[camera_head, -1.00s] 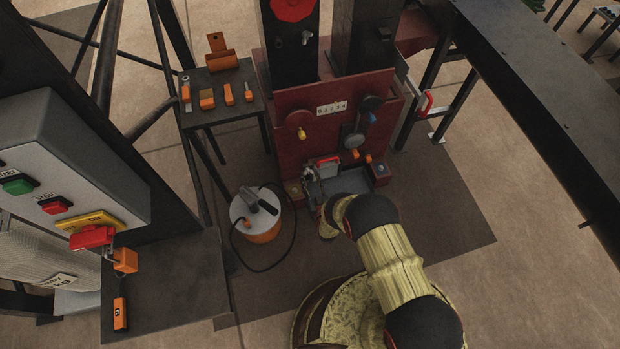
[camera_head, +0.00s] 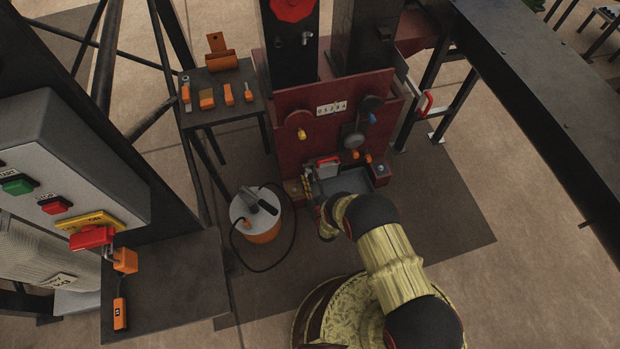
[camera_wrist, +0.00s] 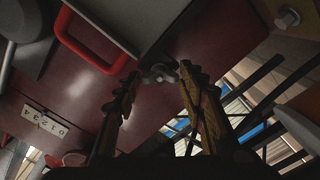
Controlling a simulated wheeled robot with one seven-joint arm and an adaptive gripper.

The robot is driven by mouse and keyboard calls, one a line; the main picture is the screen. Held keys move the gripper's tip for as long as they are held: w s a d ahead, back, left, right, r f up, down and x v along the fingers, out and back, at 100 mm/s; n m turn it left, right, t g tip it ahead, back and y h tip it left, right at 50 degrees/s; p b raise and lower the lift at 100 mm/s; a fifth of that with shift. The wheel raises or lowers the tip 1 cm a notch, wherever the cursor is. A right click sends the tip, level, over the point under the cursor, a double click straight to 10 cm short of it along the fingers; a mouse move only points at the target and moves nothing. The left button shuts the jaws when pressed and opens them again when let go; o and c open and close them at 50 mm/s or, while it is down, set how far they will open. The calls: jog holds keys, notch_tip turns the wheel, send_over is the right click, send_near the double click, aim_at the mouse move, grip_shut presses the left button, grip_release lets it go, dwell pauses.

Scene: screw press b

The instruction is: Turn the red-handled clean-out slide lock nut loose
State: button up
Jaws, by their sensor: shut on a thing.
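The red handle (camera_head: 328,163) of the clean-out slide is low on the front of the dark red press (camera_head: 290,160). It shows as a red loop (camera_wrist: 88,45) at upper left in the wrist view, beside a grey plate (camera_wrist: 145,22). The metal lock nut (camera_wrist: 161,73) is at the plate's lower edge, between my fingertips. My gripper (camera_wrist: 162,76) is shut on the nut, one ridged yellow-black finger on each side. In the head view my gripper (camera_head: 309,186) is small, just left of the grey tray; the nut cannot be made out there.
A grey tray (camera_head: 355,183) is recessed in the press beside my gripper. A white-and-orange canister (camera_head: 262,232) with a black hose stands on the floor to the left. Another bolt (camera_wrist: 288,17) is at upper right in the wrist view.

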jog(key=shift+n, duration=0.7)
jog(key=o, duration=1.2)
jog(key=shift+c, duration=0.2)
jog(key=v, duration=1.2)
